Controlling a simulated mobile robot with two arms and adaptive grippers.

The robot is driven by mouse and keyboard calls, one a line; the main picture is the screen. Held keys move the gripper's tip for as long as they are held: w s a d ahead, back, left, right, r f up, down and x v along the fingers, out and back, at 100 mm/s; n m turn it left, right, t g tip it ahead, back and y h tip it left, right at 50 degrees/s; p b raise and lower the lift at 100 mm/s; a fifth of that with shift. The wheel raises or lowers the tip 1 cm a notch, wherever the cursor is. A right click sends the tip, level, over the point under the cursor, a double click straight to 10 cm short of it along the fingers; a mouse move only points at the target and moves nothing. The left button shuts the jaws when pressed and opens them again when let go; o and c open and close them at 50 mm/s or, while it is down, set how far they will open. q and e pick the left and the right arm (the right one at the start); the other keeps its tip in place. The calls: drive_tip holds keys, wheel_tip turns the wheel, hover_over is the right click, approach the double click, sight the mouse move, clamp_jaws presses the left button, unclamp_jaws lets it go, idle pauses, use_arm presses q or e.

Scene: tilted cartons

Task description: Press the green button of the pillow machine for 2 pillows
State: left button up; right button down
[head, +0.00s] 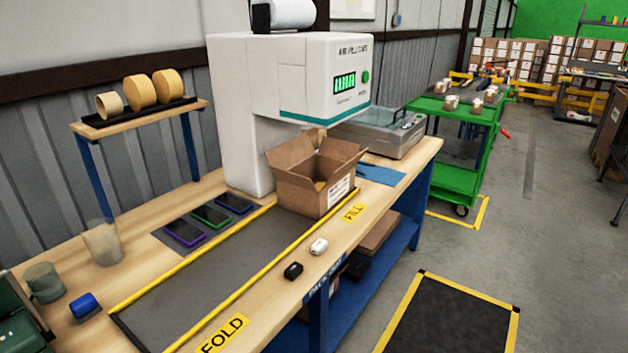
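The pillow machine (318,75) is a white unit on the packing bench, with a teal strip along its lower edge. Its front face carries a lit green display (345,83) and a round green button (365,77) to the right of it. An open carton (318,195) stands under and in front of the machine's head at the FILL mark, flaps up. Its inside is mostly hidden; a little yellowish content shows. No loose pillow is clearly visible. Neither gripper is in view.
The bench (365,225) holds three phones (210,216), a white case (319,246), a black case (293,271) and a blue roll (84,306). Tape rolls (140,92) sit on a raised shelf. A green cart (465,130) stands behind. The floor at right is clear around a black mat (450,318).

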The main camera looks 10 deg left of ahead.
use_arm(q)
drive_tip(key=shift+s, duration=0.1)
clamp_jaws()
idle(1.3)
